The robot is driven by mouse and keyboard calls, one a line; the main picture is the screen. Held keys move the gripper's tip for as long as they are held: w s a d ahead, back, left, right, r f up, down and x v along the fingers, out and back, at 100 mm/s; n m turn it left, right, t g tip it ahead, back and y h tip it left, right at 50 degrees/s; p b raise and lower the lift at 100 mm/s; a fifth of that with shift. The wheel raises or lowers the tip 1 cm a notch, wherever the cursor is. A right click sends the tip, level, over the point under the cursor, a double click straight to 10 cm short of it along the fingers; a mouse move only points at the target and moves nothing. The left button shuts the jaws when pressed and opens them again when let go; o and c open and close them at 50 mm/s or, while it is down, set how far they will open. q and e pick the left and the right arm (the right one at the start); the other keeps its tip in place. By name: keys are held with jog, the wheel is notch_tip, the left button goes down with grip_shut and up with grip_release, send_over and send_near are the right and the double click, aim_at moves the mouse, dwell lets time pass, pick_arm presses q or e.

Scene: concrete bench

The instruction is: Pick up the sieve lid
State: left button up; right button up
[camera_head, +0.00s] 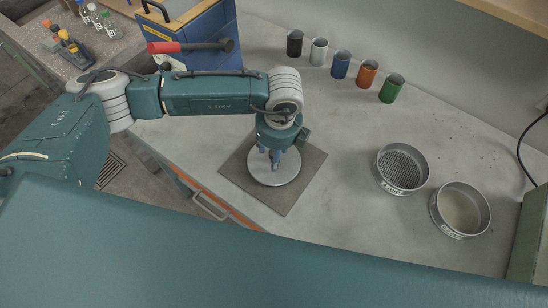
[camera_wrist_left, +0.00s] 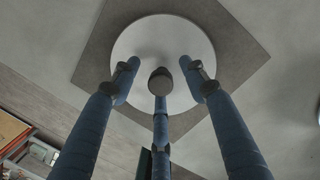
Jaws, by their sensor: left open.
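The sieve lid (camera_head: 289,172) is a pale round metal disc lying flat on a square grey mat (camera_head: 238,171) on the bench. It also shows in the left wrist view (camera_wrist_left: 160,35), where it lies beyond the fingertips. My left gripper (camera_head: 274,158) points down over the lid, with its three blue fingers spread around the middle of the disc. In the left wrist view the fingers (camera_wrist_left: 160,74) stand apart and hold nothing. I cannot tell whether the fingertips touch the lid. The fingers hide part of its middle. My right gripper is not in view.
Two round sieves (camera_head: 403,168) (camera_head: 460,210) stand on the bench to the right. Several coloured cups (camera_head: 341,65) line the back. The concrete bench (camera_head: 335,150) is clear between mat and sieves.

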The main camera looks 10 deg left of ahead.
pick_arm(q)
grip_shut()
